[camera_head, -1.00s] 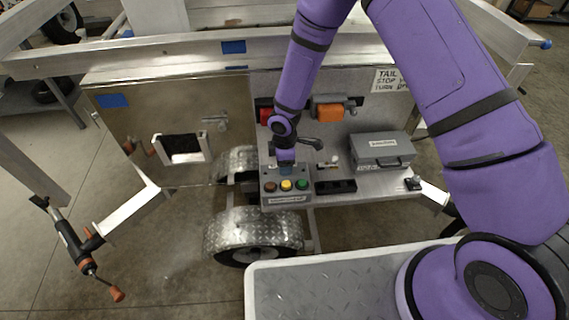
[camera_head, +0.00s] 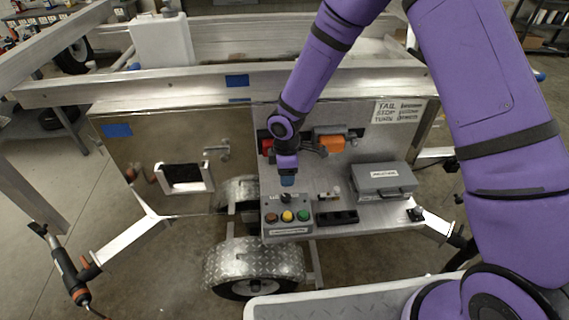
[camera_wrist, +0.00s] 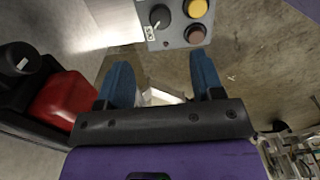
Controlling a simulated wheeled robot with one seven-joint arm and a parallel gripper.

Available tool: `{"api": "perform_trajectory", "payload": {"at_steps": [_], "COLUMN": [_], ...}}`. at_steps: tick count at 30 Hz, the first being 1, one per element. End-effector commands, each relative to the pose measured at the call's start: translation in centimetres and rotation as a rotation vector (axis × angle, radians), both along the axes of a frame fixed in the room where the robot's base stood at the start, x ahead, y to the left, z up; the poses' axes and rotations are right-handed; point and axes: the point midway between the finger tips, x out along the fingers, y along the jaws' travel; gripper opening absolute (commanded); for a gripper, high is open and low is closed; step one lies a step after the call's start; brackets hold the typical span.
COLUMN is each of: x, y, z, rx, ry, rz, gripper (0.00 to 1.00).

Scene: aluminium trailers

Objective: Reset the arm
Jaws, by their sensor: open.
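My purple arm reaches down to the trailer's tail shelf, with my gripper (camera_head: 288,181) above the back of the grey control box (camera_head: 290,232). In the wrist view my gripper (camera_wrist: 163,80) has its two blue fingers spread, with nothing between them. The control box (camera_wrist: 154,34) shows beyond the fingertips there, with a black knob (camera_wrist: 159,15), a yellow button (camera_wrist: 197,8) and a brownish-red button (camera_wrist: 195,34). In the head view the box also carries a green button (camera_head: 304,216). The fingers look clear of the box.
A red lamp (camera_head: 267,146) and an orange lamp (camera_head: 331,143) sit on the panel beside my wrist. A grey case (camera_head: 384,178) and a black tray (camera_head: 338,217) lie on the shelf to the right. A diamond-plate wheel fender (camera_head: 253,263) is below left.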

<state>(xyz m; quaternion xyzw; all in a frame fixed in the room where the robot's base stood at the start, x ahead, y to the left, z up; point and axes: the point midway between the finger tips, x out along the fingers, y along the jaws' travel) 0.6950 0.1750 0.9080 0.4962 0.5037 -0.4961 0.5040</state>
Motion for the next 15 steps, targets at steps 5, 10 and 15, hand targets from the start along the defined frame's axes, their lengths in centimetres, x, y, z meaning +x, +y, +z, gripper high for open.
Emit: {"api": "perform_trajectory", "payload": {"at_steps": [5,10,15], "x": [0.0,0.5,1.2], "y": [0.0,-1.1,-4.1], "z": [0.1,2.4,8.2], "rx": [0.0,-0.011,-0.034], "ry": [-0.001,-0.026,-0.085], "rz": [-0.001,-0.05,-0.178], "gripper": [0.61,0.61,0.61]}}
